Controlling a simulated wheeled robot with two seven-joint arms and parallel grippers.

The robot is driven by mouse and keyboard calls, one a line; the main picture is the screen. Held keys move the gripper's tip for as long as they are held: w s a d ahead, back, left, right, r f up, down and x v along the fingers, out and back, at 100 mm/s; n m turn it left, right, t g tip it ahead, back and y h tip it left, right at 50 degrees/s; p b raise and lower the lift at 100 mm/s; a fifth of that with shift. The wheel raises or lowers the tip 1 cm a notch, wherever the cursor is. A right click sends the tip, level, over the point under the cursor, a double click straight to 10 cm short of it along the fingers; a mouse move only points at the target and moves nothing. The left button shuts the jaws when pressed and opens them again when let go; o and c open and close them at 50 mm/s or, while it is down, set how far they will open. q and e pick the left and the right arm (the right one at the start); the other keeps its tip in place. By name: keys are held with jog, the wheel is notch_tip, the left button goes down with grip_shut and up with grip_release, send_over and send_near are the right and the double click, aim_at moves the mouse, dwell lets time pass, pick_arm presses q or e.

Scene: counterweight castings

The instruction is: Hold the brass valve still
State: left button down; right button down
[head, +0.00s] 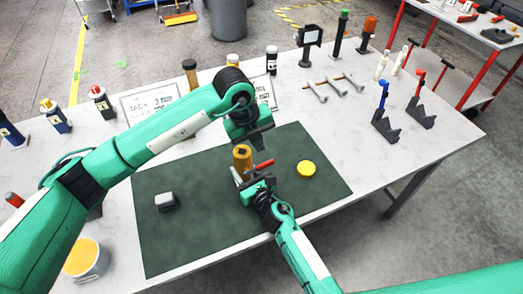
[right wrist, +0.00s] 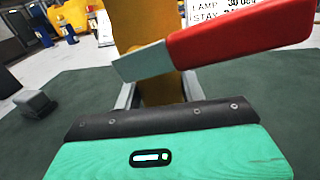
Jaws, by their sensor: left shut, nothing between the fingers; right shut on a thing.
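The brass valve (head: 242,157) stands upright on the dark green mat (head: 205,235), with a red-handled lever (head: 263,165) across it. In the right wrist view the brass body (right wrist: 158,90) is between the two fingers, and the lever's red grip (right wrist: 240,32) crosses in front toward the upper right. My right gripper (head: 243,178) is shut on the valve body from the near side. My left gripper (head: 256,138) is shut and empty, just above and behind the valve. The valve's base is mostly hidden by my right gripper.
A yellow disc (head: 306,168) lies right of the valve, and a grey block (head: 165,202) lies on the mat's left. Wrenches (head: 334,86), blue- and red-topped stands (head: 384,105) and bottles occupy the back and right. A tub (head: 84,258) stands front left. Bare mat surrounds the valve.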

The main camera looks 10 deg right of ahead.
pick_arm(q)
jog(key=v, duration=0.9)
jog(key=shift+r, duration=0.15)
jog(key=shift+d, duration=0.1)
